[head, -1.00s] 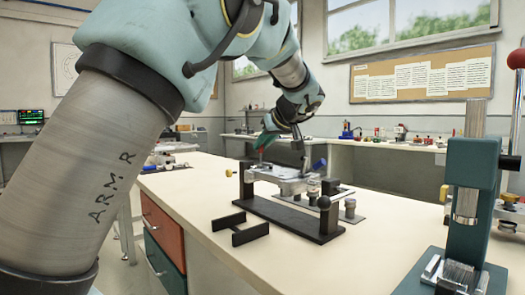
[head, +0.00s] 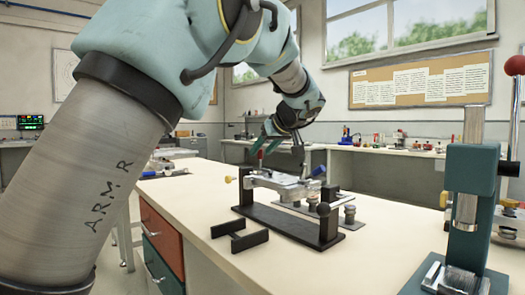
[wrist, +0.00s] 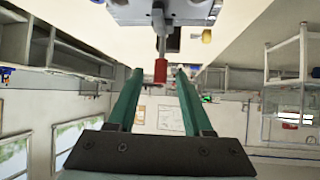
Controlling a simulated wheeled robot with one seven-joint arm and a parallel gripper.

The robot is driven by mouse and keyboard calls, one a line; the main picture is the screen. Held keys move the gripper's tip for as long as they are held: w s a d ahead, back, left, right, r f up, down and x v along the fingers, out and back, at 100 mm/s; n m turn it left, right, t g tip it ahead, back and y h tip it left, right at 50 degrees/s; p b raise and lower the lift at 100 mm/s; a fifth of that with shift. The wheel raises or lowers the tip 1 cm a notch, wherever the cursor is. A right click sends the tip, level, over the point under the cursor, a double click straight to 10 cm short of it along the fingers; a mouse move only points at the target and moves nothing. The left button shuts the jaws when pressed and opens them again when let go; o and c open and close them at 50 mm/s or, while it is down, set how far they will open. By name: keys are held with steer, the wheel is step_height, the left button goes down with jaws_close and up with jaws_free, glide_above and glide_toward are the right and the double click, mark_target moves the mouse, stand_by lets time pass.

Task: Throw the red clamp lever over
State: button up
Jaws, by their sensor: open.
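The red clamp lever (wrist: 160,71) shows in the wrist view as a short red grip on a grey rod. It lies at the gap between my two green fingertips, with space on both sides. My gripper (wrist: 159,76) is open, its fingers on either side of the lever's line. In the head view the lever's red grip (head: 261,155) is small and stands up at the fixture's far left end, just below my fingers. The clamp's metal body (head: 285,184) sits on a black-framed fixture (head: 290,222). The exact depth between fingertips and grip is hard to tell.
A blue handle (head: 318,168) and a yellow knob (head: 229,180) stick out near the clamp. A black bracket (head: 240,235) lies in front of the fixture. A teal press (head: 470,190) stands at the right. The bench top (head: 375,255) between is clear.

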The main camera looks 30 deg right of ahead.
steer(key=v, duration=1)
steer(key=shift+s, duration=0.2)
steer(key=shift+w, duration=0.1)
steer(key=w+a+f+m+g+y, duration=0.1)
steer(key=w+a+f+g, duration=0.25)
steer(key=a+f, duration=0.65)
steer(key=w+a+f+m+g+y, duration=0.15)
steer(key=w+a+f, duration=0.25)
steer(key=a+f, duration=0.65)
steer(key=s+a+f+n+g+h, duration=0.1)
steer(key=s+a+f+g, duration=0.1)
steer(key=s+a+f, duration=0.45)
steer(key=s+a+f+g+h, duration=0.1)
steer(key=s+a+f, duration=0.15)
steer(key=a, duration=0.75)
steer(key=s+a+f+n+g+h, duration=0.1)
steer(key=s+a+f+g, duration=0.1)
steer(key=s+a+f, duration=0.45)
step_height(320, 180, up, 24)
steer(key=w+a+p, duration=0.1)
steer(key=w+p, duration=0.1)
steer(key=p, duration=2)
steer(key=shift+a+m, duration=0.35)
